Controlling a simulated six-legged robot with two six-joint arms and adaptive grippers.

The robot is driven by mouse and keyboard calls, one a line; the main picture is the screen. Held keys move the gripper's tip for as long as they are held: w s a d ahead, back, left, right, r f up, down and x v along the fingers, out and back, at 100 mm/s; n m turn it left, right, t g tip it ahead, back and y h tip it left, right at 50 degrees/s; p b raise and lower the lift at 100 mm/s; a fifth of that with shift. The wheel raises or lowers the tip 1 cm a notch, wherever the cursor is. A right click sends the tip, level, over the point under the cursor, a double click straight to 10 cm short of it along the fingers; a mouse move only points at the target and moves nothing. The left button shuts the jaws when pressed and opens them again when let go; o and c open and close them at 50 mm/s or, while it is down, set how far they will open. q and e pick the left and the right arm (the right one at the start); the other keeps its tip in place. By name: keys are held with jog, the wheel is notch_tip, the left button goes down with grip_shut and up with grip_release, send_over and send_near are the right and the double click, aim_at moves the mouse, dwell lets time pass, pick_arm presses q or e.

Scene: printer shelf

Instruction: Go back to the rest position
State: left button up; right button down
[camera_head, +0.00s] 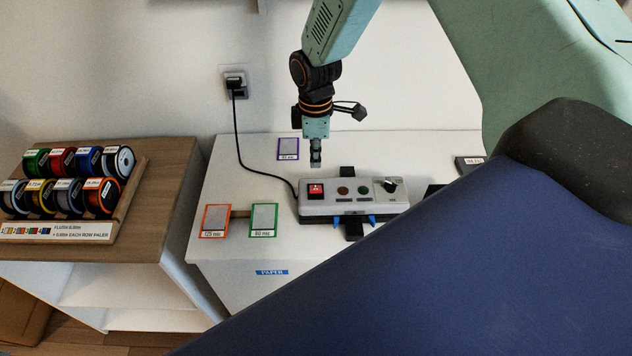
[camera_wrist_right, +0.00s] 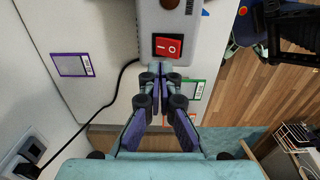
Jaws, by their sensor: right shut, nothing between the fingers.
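My right gripper (camera_head: 316,160) hangs from the top of the head view, pointing down just above and behind the laminator-like grey device (camera_head: 345,208) on the white cabinet. Its fingers are closed together and empty. In the right wrist view my right gripper (camera_wrist_right: 157,72) is shut, its tips close to the red rocker switch (camera_wrist_right: 167,46) on the device. The switch also shows in the head view (camera_head: 316,190), below the fingertips; I cannot tell whether they touch it. My left gripper is in neither view.
A black cable (camera_head: 238,145) runs from the wall outlet (camera_head: 234,83) to the device. Orange (camera_head: 215,219), green (camera_head: 263,218) and purple (camera_head: 289,148) framed cards lie on the white cabinet (camera_head: 225,165). A rack of several filament spools (camera_head: 118,215) stands left. My blue body covers the lower right.

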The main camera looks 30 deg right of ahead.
dwell(0.4)
jog(key=shift+s+f, duration=0.1)
jog(key=shift+f, duration=0.15)
jog(key=s+a+f+m, duration=0.3)
jog(key=s+f, duration=0.2)
jog(key=s, duration=0.3)
jog(key=s+a+f+m, duration=0.35)
jog(key=s+f, duration=0.25)
jog(key=s, duration=0.2)
jog(key=s+a+m, duration=0.2)
jog(key=s+m, duration=0.3)
jog(key=s, duration=1.1)
notch_tip(320, 180, down, 18)
jog(key=b, duration=1.8)
jog(key=shift+w+d+r, duration=0.15)
jog(key=shift+w+d, duration=0.05)
jog(key=shift+m, duration=0.25)
jog(key=shift+s+d, duration=0.1)
